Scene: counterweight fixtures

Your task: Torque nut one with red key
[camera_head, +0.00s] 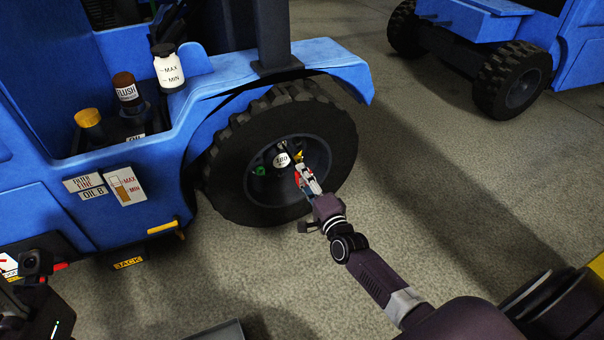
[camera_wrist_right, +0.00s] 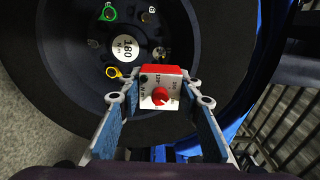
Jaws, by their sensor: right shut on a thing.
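My right gripper (camera_head: 308,182) is at the front wheel, shut on the red key (camera_wrist_right: 153,70). The key has a red block and a white face with a red dial; small markings on that face are hard to read. The key's far end points at the dark wheel hub (camera_head: 262,190); the key hides its own tip, so I cannot tell whether it touches a nut. A nut with a green ring (camera_wrist_right: 108,13) and one with a yellow ring (camera_wrist_right: 114,73) show on the hub, beside a white disc reading 180 (camera_wrist_right: 124,47). My left gripper is not clearly seen.
The black tyre (camera_head: 225,185) sits under the blue fender (camera_head: 325,62). A yellow-tipped step (camera_head: 163,227) juts out below. Open floor lies to the right; another blue vehicle (camera_head: 475,18) stands behind.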

